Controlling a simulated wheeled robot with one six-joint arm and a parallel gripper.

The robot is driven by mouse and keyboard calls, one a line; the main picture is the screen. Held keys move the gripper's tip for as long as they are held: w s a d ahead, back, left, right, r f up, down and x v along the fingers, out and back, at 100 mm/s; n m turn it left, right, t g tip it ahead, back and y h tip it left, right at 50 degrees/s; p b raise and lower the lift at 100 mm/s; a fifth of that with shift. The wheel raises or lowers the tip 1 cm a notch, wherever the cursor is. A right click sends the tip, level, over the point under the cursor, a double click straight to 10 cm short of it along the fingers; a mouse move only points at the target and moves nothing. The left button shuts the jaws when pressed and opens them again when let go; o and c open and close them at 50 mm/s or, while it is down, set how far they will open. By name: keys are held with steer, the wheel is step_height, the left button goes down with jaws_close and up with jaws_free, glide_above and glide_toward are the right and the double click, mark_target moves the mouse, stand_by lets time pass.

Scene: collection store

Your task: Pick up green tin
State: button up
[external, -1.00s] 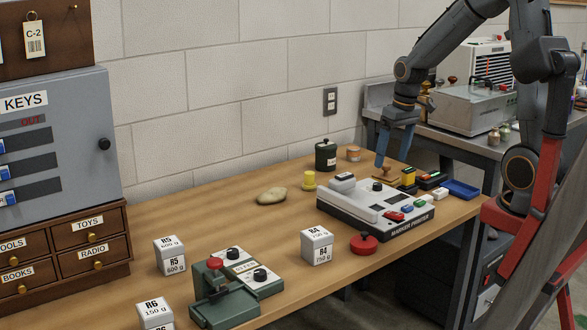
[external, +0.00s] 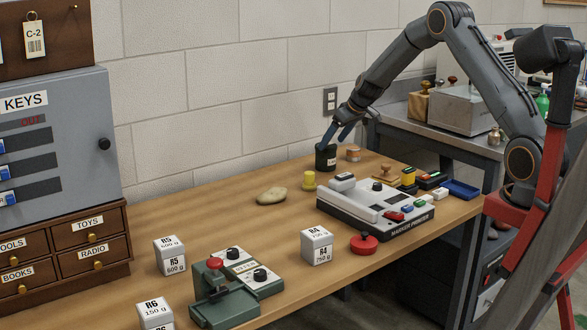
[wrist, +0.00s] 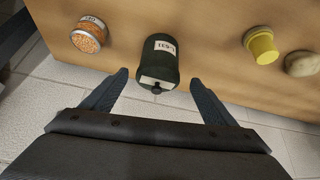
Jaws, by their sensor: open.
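The green tin (external: 326,160) is a dark green, nearly black cylinder with a white label and a knob on its lid. It stands upright at the back of the wooden bench, near the wall. In the wrist view the tin (wrist: 158,64) lies just beyond and between the fingertips. My gripper (external: 338,134) is over the tin, its fingers pointing down, and one finger partly hides the tin's top. In the wrist view my gripper (wrist: 158,80) is open, with nothing held. I cannot tell whether a finger touches the tin.
A yellow pot (external: 309,181) and a pale stone (external: 271,195) are in front and to the left. The marker printer (external: 375,205) is in front to the right. The wall is close behind.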

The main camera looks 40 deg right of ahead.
mark_target(325, 156)
steer(key=shift+w+f, duration=0.1)
steer(key=shift+f, duration=0.7)
steer(key=shift+p+x, duration=1.15)
steer(key=shift+x, duration=2.45)
steer(key=shift+d+f, duration=0.1)
steer(key=c, duration=2)
jaws_close()
